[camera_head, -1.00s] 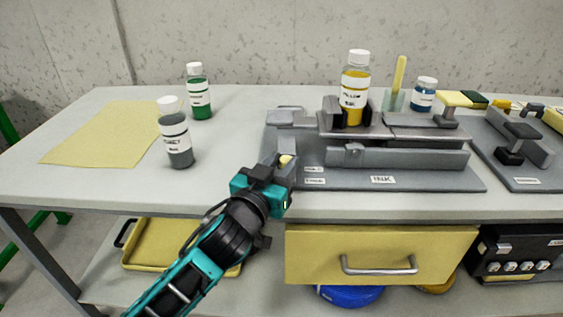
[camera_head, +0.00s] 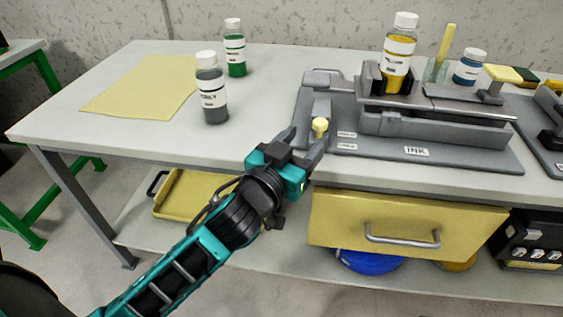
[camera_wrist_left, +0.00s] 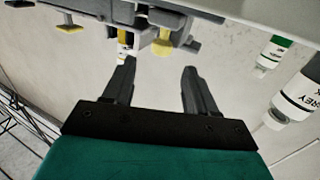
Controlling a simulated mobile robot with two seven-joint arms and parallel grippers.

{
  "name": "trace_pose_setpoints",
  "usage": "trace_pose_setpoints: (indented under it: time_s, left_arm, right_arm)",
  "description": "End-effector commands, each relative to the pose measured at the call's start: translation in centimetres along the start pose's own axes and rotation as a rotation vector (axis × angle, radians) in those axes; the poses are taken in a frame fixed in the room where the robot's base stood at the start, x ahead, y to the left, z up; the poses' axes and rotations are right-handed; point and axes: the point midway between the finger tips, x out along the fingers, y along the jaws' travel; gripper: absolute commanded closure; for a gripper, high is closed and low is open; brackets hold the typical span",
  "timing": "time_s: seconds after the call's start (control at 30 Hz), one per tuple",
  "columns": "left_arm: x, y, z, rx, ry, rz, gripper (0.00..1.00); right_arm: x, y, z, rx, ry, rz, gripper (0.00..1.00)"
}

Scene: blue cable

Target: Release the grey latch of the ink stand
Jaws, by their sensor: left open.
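The grey ink stand (camera_head: 450,160) with an INK label stands at the right of the table. A yellow-ink bottle (camera_head: 398,52) sits upright in its holder. At its left end is a grey lever (camera_head: 321,103) with a pale yellow knob (camera_head: 320,125) at its near end; I cannot tell for sure that this is the latch. The knob also shows in the wrist view (camera_wrist_left: 163,42), beyond the fingers. My left gripper (camera_head: 304,143) is open and empty at the table's front edge, just short of the knob. It also shows in the wrist view (camera_wrist_left: 158,82). My right gripper is out of view.
A grey-labelled bottle (camera_head: 211,90) and a green bottle (camera_head: 235,50) stand left of the stand. A yellow sheet (camera_head: 140,88) lies further left. A blue bottle (camera_head: 470,68) stands behind the stand. A yellow drawer (camera_head: 405,222) is below the tabletop.

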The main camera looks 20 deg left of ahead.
Motion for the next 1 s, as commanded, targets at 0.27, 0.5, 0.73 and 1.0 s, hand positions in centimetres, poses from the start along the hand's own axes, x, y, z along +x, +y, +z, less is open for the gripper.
trace_pose_setpoints:
  time_s: [0.27,0.5,0.73,1.0]
  left_arm:
    - [-4.8,0.0,0.1,-0.002,-0.004,-0.001,0.43]
    - [-7.3,0.0,0.1,-0.001,-0.001,0.000,0.43]
    - [-8.0,0.0,0.0,0.000,0.001,0.000,0.43]
    - [-8.0,0.0,0.0,0.000,0.001,0.001,0.43]
  right_arm:
    - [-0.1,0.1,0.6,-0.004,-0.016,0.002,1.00]
    - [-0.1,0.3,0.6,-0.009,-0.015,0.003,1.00]
    - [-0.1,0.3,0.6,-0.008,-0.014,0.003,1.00]
    - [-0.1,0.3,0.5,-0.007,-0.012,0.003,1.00]
